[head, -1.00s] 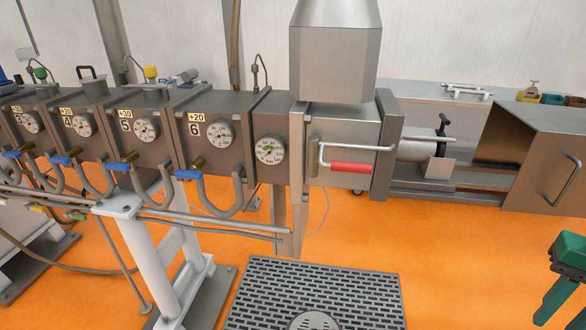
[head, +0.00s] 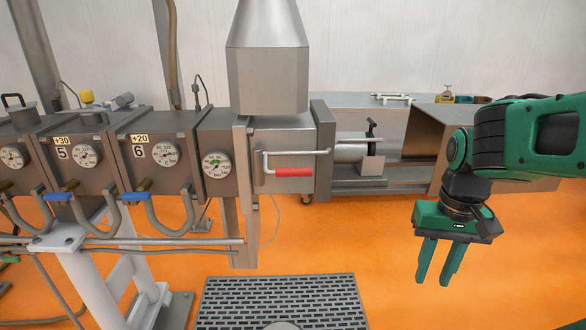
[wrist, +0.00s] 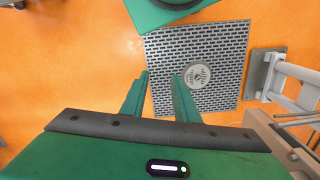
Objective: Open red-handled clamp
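The clamp's red handle (head: 294,173) is a short horizontal grip on a bent metal rod (head: 300,153). The rod lies across the front of a square steel housing (head: 285,138) below the hopper. My gripper (head: 436,277) hangs at the right, pointing down, well right of the handle and lower than it. Its two green fingers are apart with nothing between them. In the wrist view my gripper (wrist: 158,80) is also open and empty above the floor. The red handle is not in the wrist view.
A steel hopper (head: 267,62) stands above the housing. Gauged barrel sections (head: 150,150) with hoses run to the left. A dark floor grate (head: 280,293) lies in front, also in the wrist view (wrist: 215,45). Open orange floor (head: 350,245) lies between my gripper and the machine.

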